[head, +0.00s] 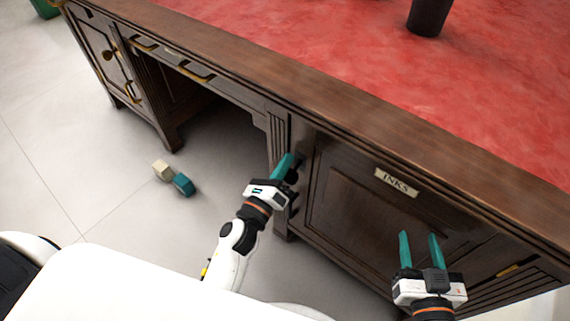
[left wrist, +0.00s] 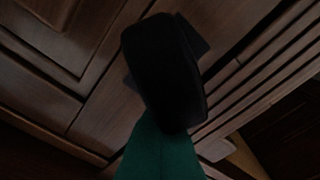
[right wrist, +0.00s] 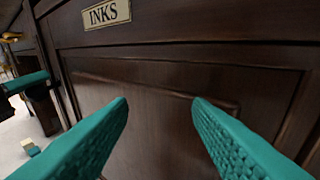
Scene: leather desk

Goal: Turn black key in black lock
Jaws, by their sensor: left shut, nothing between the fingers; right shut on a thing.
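A black key (left wrist: 165,70) fills the middle of the dark left wrist view, right at the teal fingertips. In the head view a black piece (head: 291,177) shows beside the same fingertips, against the desk's front post. My left gripper (head: 284,166) is shut, its fingers together at the black piece. I see no clear grip on the key. The black lock cannot be told apart from the key and the dark wood around it. My right gripper (head: 420,248) is open in front of the cabinet door. Its fingers (right wrist: 160,125) stand wide apart with only the door panel between them.
The dark wooden desk (head: 330,120) has a red leather top (head: 300,30). A label reading INKS (head: 396,182) is on the right cabinet. A black cup (head: 428,17) stands on top. A cream block (head: 162,171) and a teal block (head: 183,185) lie on the tiled floor, left of my left gripper.

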